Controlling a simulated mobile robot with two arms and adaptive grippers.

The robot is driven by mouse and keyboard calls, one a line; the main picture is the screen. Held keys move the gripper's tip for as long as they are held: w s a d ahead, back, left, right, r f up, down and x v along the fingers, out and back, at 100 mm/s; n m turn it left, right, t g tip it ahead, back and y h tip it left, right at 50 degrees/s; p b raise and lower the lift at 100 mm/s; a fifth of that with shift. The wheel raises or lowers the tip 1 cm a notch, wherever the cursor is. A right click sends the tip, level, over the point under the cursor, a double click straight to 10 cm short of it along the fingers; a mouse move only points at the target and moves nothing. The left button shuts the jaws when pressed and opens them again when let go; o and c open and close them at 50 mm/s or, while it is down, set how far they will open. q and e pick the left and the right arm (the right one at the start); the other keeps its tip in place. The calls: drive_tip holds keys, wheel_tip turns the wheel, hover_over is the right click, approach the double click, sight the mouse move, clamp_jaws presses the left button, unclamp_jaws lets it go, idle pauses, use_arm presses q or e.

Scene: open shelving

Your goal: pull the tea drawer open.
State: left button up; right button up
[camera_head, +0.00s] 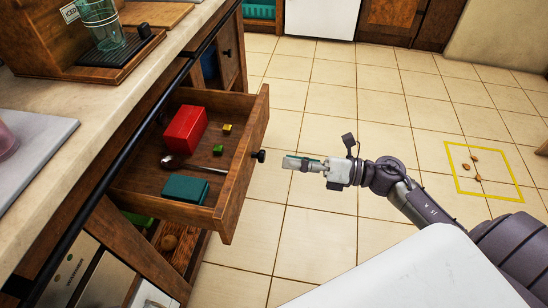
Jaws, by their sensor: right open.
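The wooden tea drawer (245,158) stands pulled out from under the counter, with its inside showing. Its dark round knob (259,155) is on the front face. A red box (185,130), a teal box (185,189), small green and yellow cubes and a long-handled utensil lie in the drawer. My right gripper (288,162) is just to the right of the knob, apart from it in the picture. It is open, with nothing seen in it. My left gripper is out of view.
The counter (70,118) with a black rail (105,180) runs along the left. A wooden dispenser stand with a glass (103,28) is on it. The tiled floor (330,110) right of the drawer is mostly clear. A yellow floor square (458,187) holds several small brown pieces.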

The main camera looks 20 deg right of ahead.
drive_tip(key=v, duration=0.6)
drive_tip(key=shift+a, duration=0.1)
idle(0.3)
